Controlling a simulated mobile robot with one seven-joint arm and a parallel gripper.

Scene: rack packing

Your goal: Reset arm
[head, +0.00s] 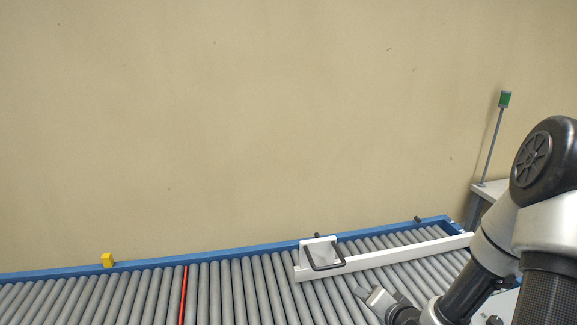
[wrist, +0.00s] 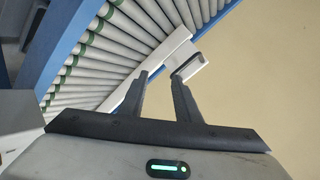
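My arm comes in from the right of the head view, and my gripper (head: 370,295) hangs over the grey rollers near the bottom. In the wrist view, the two dark fingers of my gripper (wrist: 158,75) stand apart, with nothing seen held between them. The fingers look small and partly unclear in the head view.
A roller conveyor (head: 230,268) with a blue frame runs along the beige wall. A white guide rail (head: 405,251) with a black-handled white block (head: 320,252) lies across its right part. A green-topped pole (head: 492,140) stands at right.

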